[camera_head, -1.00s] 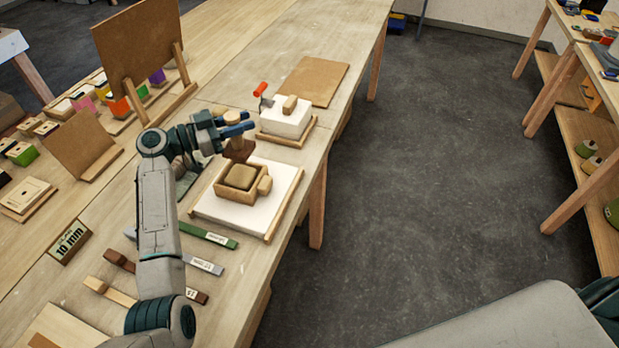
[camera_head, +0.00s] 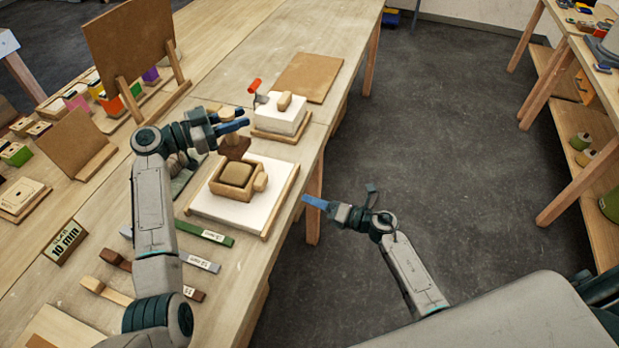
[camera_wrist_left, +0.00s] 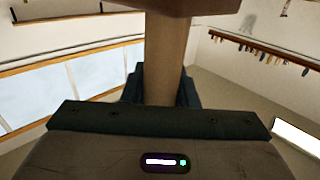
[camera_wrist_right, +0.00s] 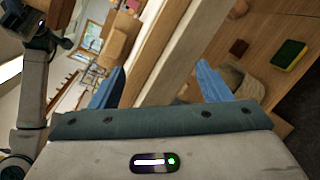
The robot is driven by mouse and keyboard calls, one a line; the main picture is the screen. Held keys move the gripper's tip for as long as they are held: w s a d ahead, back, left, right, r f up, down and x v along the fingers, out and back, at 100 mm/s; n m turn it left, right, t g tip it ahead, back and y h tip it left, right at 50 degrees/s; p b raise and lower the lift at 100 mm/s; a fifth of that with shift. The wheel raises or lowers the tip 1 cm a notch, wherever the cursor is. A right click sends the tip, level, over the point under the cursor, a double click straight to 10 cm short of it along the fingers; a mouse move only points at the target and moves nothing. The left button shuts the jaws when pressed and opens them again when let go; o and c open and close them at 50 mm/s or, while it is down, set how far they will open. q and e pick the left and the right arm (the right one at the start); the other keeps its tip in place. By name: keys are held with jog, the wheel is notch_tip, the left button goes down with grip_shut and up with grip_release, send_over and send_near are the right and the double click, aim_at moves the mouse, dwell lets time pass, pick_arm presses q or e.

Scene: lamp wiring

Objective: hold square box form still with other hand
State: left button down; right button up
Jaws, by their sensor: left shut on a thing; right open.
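The square box form (camera_head: 230,193) is a small wooden frame on a white board (camera_head: 215,208) near the table's right edge. A tan mass (camera_head: 237,174) fills it, and a small wooden block (camera_head: 261,182) sits at its right side. My left gripper (camera_head: 240,121) is shut on the pale handle of a wooden tamper, whose dark brown block (camera_head: 235,145) shows just behind the form. The handle (camera_wrist_left: 165,60) also shows upright between the fingers in the left wrist view. My right gripper (camera_head: 308,201) is open and empty, right of the form, apart from it; its fingers (camera_wrist_right: 157,85) frame the table edge.
A second white block (camera_head: 280,117) with a red-handled tool (camera_head: 254,88) stands behind on a wooden base. Labelled bars, such as the green one (camera_head: 208,233), lie in front. An upright brown board (camera_head: 133,50) is at the back left. The floor right of the table is clear.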

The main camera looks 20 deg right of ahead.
aim_at(265, 181)
notch_tip(265, 181, up, 11)
jog(key=a+n+g, duration=0.3)
jog(key=n+g, duration=0.2)
jog(key=n, duration=0.8)
jog(key=x, duration=1.1)
jog(key=shift+w+a+f, duration=0.1)
jog(key=shift+w+f, duration=0.1)
jog(key=shift+w, duration=0.2)
jog(key=c, duration=1.2)
jog(key=shift+c, duration=0.2)
